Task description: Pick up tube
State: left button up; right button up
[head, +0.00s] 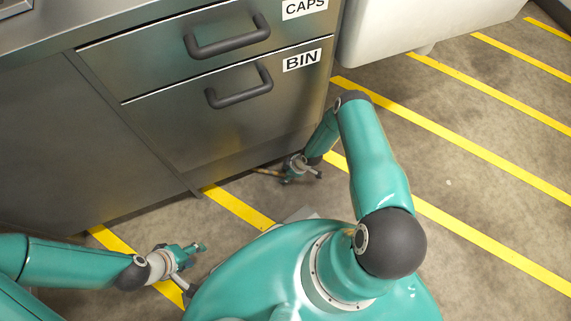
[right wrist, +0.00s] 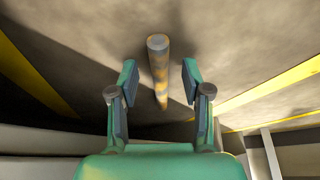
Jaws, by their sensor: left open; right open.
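A tan, worn-looking tube (right wrist: 158,65) lies on the floor in the right wrist view, its round grey end facing the camera. It lies between the two fingers of my right gripper (right wrist: 160,82), with a gap on each side. In the head view the tube (head: 266,171) shows as a short tan piece at the foot of the cabinet, partly hidden by the right gripper (head: 303,178), which is low over the floor. My left gripper (head: 197,268) is open and empty at the lower left, away from the tube.
A steel cabinet (head: 170,140) with drawers labelled CAPS and BIN stands right behind the tube; their dark handles (head: 240,87) stick out. A white basin-like unit (head: 420,25) is at the top. The floor with yellow stripes (head: 470,150) is clear to the right.

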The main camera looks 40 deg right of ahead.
jog(key=shift+w+f, duration=0.15)
jog(key=shift+f, duration=0.2)
grip_shut()
jog(key=shift+s+a+r+p, duration=0.2)
jog(key=shift+s+a+p, duration=0.1)
jog(key=shift+a+p, duration=0.4)
jog(key=s+a+p, duration=0.1)
jog(key=a+p, duration=0.1)
jog(key=p, duration=0.1)
jog(key=shift+s+a, duration=0.3)
jog(key=shift+s, duration=0.1)
jog(key=shift+s+a+f+p, duration=0.15)
jog(key=shift+s+a+p, duration=0.35)
jog(key=shift+a+p, duration=0.35)
